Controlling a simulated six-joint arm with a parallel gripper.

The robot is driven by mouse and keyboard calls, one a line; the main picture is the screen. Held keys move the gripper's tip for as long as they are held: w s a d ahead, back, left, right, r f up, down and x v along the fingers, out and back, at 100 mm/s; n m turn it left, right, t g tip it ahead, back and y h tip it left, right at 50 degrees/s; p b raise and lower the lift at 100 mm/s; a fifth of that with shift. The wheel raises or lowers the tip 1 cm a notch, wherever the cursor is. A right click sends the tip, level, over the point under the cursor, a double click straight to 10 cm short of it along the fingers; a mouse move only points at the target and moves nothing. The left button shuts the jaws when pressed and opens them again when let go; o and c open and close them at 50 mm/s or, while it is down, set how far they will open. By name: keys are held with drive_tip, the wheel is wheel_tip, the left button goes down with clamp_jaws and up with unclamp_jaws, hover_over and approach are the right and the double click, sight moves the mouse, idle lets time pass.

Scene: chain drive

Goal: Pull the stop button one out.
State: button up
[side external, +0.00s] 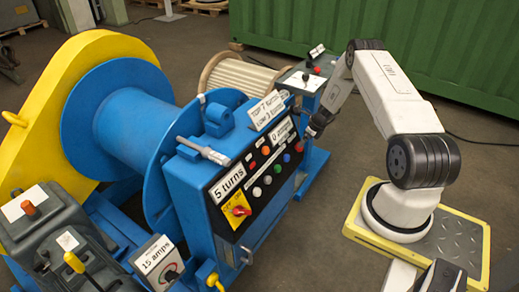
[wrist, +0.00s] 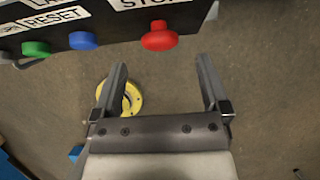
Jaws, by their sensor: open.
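A red mushroom-shaped button (wrist: 159,36) sticks out of the dark panel at the top of the wrist view, under a white label cut off after "STO". In the side view the red button (side external: 299,147) is small, at the right end of a row on the blue cabinet's panel. My gripper (wrist: 162,66) is open and empty. Its two fingers point toward the panel, one on each side of the red button's line, with a gap between fingertips and button. In the side view my gripper (side external: 316,125) is close to the panel's right end, its fingers hard to make out.
A blue button (wrist: 83,40) and a green button (wrist: 36,48) sit left of the red one. A yellow round object (wrist: 132,98) shows on the floor below. A pedestal with a red knob (side external: 316,70) stands behind my gripper. Open floor lies before the panel.

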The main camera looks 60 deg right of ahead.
drive_tip(key=shift+x, duration=2.55)
